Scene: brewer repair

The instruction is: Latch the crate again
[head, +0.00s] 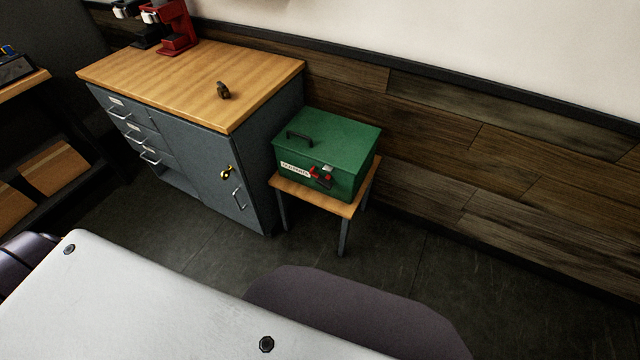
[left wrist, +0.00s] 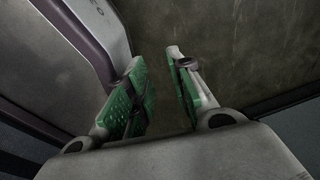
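A green crate (head: 337,142) with a closed lid and a black handle (head: 299,137) on top sits on a small wooden stool (head: 323,199). Its front has a white label (head: 295,170) and a red and black latch (head: 321,178) with a pale catch above it. The latch is too small to tell exactly how it sits. My left gripper (left wrist: 165,70) is open and empty in the left wrist view, with green pads apart above the dark floor. It is far from the crate and not seen in the head view. My right gripper is not in view.
A grey cabinet (head: 185,165) with a wooden top stands left of the stool. A small brown object (head: 223,90) lies on it, and a red brewer (head: 174,28) stands at its back. A brass padlock-like item (head: 228,173) hangs at its door. Dark floor (head: 400,250) is clear right of the stool.

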